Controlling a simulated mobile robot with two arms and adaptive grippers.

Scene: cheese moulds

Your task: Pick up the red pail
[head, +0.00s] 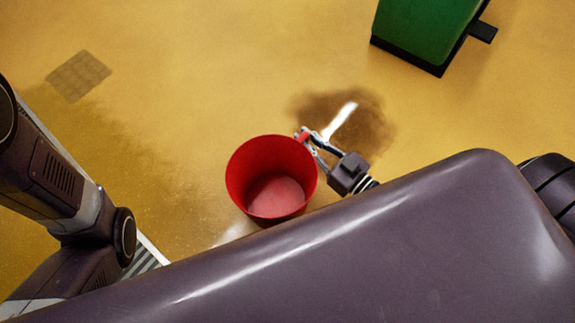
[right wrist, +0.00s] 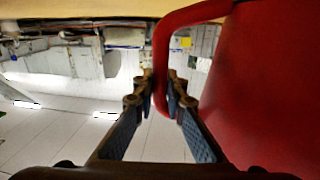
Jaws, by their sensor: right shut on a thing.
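The red pail (head: 268,165) is in the middle of the head view, seen from above. It looks empty inside. My right gripper (head: 303,135) is at the pail's right rim, shut on its red handle. In the right wrist view the fingers (right wrist: 162,95) close around the red handle (right wrist: 163,60), with the pail's wall (right wrist: 270,85) filling the right side. I cannot tell whether the pail touches the floor. My left gripper is not in view; only part of my left arm shows at the left.
A green bin-like object (head: 420,30) stands at the top right. A floor drain grate (head: 78,76) lies at the upper left. A dark wet-looking patch (head: 350,120) is on the yellow floor (head: 200,70) behind the gripper. The floor around the pail's far side is clear.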

